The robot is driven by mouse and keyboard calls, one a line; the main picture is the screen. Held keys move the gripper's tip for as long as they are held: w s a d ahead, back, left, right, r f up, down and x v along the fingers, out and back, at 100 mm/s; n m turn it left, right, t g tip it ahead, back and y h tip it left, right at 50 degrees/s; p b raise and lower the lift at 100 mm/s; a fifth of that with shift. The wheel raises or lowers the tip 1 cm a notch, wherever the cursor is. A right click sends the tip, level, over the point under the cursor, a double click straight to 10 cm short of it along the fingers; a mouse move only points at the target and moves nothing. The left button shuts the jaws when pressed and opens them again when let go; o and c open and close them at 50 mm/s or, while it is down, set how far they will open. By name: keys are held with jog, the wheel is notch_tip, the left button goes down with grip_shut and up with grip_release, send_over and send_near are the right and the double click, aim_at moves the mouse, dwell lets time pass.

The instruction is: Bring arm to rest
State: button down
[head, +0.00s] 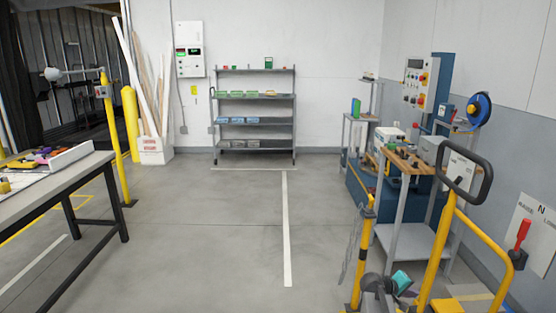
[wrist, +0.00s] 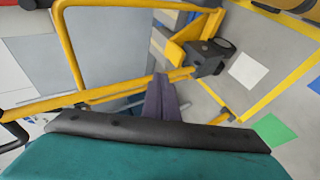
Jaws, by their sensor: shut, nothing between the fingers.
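My gripper (wrist: 160,84) shows in the wrist view as two narrow dark purple fingers close together, shut, with nothing between them. They extend beyond a black bar and a teal body at the bottom of that view. In the head view, a teal and dark grey part that looks like the end of my arm shows low at right, close to the yellow-framed cart (head: 448,243). The fingers cannot be made out there. In the wrist view, yellow tubing (wrist: 66,45) lies beyond the fingertips; I cannot tell whether they touch.
A workbench (head: 410,160) with tools and a control box (head: 414,84) stand along the right wall. A table (head: 55,180) with coloured items is at left, near yellow posts (head: 131,122). A shelf rack (head: 255,121) stands at the back wall. The middle floor (head: 215,225) is clear.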

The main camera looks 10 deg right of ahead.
jog(key=s+a+f+n+g+y+p, duration=0.1)
jog(key=s+a+f+y, duration=0.1)
jog(key=s+a+f, duration=0.4)
jog(key=s+a+f+g+y, duration=0.1)
jog(key=s+a+f, duration=0.1)
jog(key=a+f, duration=0.75)
jog(key=s+a+f+n+y+p, duration=0.15)
jog(key=s+a+f, duration=0.25)
jog(key=a+f, duration=0.4)
jog(key=s+a+f+m+g+y, duration=0.1)
jog(key=s+a+f+g+y, duration=0.2)
jog(key=s+a, duration=0.7)
jog(key=s+a+f+m+g+y, duration=0.2)
jog(key=s+a+f+g+y, duration=0.1)
jog(key=s+a, duration=0.7)
jog(key=s+y, duration=0.1)
jog(key=s, duration=0.1)
jog(key=shift+s, duration=0.4)
